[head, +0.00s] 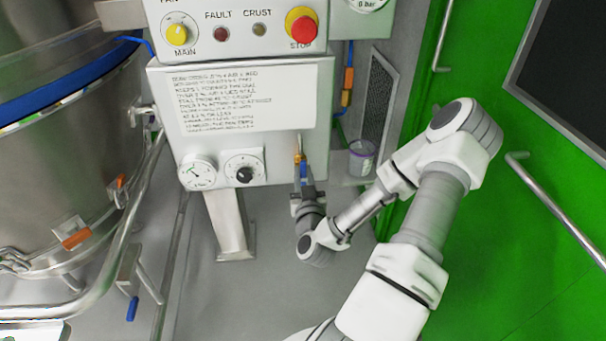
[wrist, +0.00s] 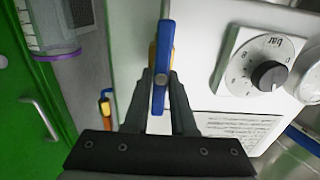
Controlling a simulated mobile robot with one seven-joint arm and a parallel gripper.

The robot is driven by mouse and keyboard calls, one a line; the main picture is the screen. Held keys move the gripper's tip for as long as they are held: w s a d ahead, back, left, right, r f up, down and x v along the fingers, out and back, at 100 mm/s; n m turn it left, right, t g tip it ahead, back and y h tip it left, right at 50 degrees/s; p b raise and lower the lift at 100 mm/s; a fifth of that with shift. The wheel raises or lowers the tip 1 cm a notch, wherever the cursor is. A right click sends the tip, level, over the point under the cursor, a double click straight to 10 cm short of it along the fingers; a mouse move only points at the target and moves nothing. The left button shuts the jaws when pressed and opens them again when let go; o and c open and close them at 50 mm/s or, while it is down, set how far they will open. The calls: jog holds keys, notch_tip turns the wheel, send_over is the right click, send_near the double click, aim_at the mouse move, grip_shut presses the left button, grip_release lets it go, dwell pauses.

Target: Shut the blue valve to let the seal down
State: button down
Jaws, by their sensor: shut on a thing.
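The blue valve (head: 303,171) is on the lower right of a grey control box, with a brass body and a thin pipe above it. Its blue lever (wrist: 164,45) stands upright in the wrist view, roughly in line with the pipe. My gripper (head: 305,187) reaches it from below in the head view. In the wrist view my gripper (wrist: 161,82) has one finger on each side of the lever and is shut on it. The brass body is partly hidden behind lever and fingers. The seal's state cannot be told; a blue band (head: 62,75) rings the steel vessel at left.
A pressure gauge (head: 198,173) and a black-knobbed dial (head: 244,168) sit left of the valve. Above are a written notice (head: 240,100) and a red stop button (head: 301,25). A purple-rimmed jar (head: 361,160) stands close on the right, near the green wall (head: 480,200).

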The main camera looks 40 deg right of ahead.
jog(key=m, duration=0.4)
jog(key=shift+d, duration=0.2)
jog(key=m, duration=0.4)
jog(key=shift+s+d+f+m, duration=0.1)
jog(key=shift+s+d+m, duration=0.1)
jog(key=shift+m, duration=0.1)
jog(key=m, duration=0.6)
jog(key=m+p, duration=0.1)
jog(key=m, duration=0.2)
jog(key=shift+d+f, duration=0.1)
jog(key=shift+f, duration=0.3)
jog(key=c, duration=0.8)
grip_release()
jog(key=shift+o, duration=0.2)
